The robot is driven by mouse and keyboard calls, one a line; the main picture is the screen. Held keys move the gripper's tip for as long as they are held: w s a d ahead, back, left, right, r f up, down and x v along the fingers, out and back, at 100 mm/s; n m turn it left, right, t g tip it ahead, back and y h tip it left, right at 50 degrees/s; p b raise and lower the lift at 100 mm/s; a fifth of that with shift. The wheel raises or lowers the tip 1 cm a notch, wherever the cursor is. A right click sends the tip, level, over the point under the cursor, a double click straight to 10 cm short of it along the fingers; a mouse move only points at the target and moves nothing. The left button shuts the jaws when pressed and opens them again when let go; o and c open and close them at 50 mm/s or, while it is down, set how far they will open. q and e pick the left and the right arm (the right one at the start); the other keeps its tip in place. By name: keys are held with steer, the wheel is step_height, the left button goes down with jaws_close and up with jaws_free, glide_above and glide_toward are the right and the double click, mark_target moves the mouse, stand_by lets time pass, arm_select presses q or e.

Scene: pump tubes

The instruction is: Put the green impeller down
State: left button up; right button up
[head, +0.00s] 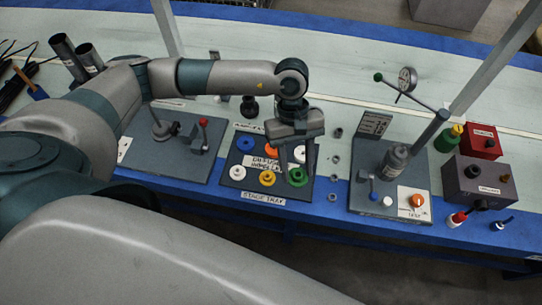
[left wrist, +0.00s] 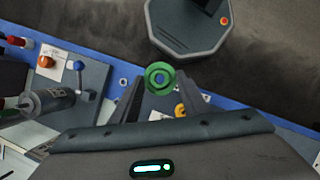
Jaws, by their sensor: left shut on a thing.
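The green impeller (head: 298,177) is a round ring-like part at the front right corner of the dark stage tray (head: 228,189). My left gripper (head: 297,171) points down at that corner and is shut on the impeller, one finger on each side. In the left wrist view the green impeller (left wrist: 160,76) shows between the fingertips, with the tray partly hidden behind it. I cannot tell whether its underside touches the tray. My right gripper is not in view.
The tray also holds a blue (head: 245,143), an orange (head: 271,150), a yellow (head: 267,179) and a white part (head: 237,172), plus another white one behind. Small metal nuts (head: 334,171) lie right of it. Fixture plates (head: 183,162) (head: 363,200) flank the tray.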

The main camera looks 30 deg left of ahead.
mark_target(298, 179)
arm_select(q)
steer(key=f+n, duration=0.1)
steer(key=s+d+f+n+t, duration=0.1)
steer(key=f+n, duration=0.1)
steer(key=s+d+f+n+h, duration=0.1)
steer(key=shift+d+f, duration=0.1)
steer(key=shift+f, duration=0.15)
steer(key=f+n+t, duration=0.1)
steer(key=n, duration=0.1)
steer(key=s+f+n+t, duration=0.1)
steer(key=f+n, duration=0.1)
steer(key=n, duration=0.1)
steer(key=s+f+n+t, duration=0.1)
steer(key=f+n, duration=0.1)
steer(key=n, duration=0.1)
steer(key=shift+s+a+f+t, duration=0.1)
steer(key=shift+s+a+t, duration=0.1)
steer(key=shift+t, duration=0.1)
steer(key=shift+w, duration=0.15)
steer(key=w+a+f+p, duration=0.1)
steer(key=w+f, duration=0.1)
steer(key=w, duration=0.1)
steer(key=w+a+f, duration=0.1)
steer(key=w+f, duration=0.1)
steer(key=w, duration=0.2)
steer(key=w+a+f+p, duration=0.1)
steer(key=w+f, duration=0.2)
steer(key=shift+w+a+p, duration=0.3)
steer(key=shift+w+a, duration=0.05)
steer(key=shift+w, duration=0.05)
